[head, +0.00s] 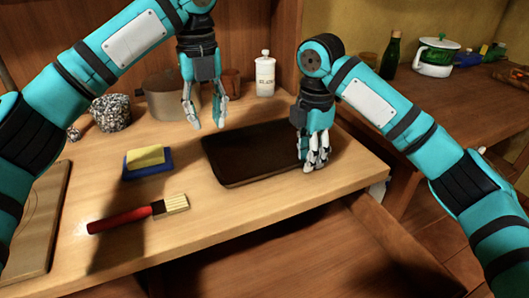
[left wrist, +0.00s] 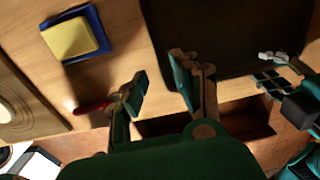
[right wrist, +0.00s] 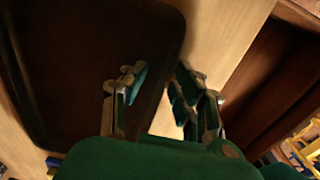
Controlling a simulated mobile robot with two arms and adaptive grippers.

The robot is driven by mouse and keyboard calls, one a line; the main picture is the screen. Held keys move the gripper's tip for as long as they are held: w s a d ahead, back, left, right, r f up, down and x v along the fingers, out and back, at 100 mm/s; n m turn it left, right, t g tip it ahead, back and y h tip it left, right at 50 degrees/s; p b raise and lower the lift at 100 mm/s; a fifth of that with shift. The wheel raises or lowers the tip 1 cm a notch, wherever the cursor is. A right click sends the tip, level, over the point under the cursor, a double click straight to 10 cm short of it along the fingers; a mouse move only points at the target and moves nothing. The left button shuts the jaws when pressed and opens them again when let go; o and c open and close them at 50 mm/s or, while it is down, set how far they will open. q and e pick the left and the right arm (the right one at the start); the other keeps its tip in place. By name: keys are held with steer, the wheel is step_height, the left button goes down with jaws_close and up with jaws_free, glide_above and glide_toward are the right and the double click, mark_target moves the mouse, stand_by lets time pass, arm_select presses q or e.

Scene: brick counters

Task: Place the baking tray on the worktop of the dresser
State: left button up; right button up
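The dark baking tray (head: 240,160) lies flat on the wooden worktop of the dresser (head: 235,208), near its front right. It also shows in the left wrist view (left wrist: 225,35) and the right wrist view (right wrist: 80,60). My left gripper (head: 206,122) hangs left of the tray's far left corner, fingers apart and empty. My right gripper (head: 315,166) is low at the tray's right end. In the right wrist view its fingers are apart, one over the tray and one outside its rim. I cannot tell whether they touch the rim.
A yellow sponge on a blue dish (head: 147,160), a red-handled brush (head: 130,215) and a board (head: 38,225) lie left. A pot (head: 160,100), speckled bowl (head: 110,114) and white canister (head: 265,78) stand behind. An open drawer (head: 290,255) juts out below the front edge.

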steer(key=shift+r, duration=0.35)
arm_select(q)
steer(key=shift+r, duration=0.95)
arm_select(e)
step_height(320, 180, up, 11)
steer(key=shift+r, duration=0.15)
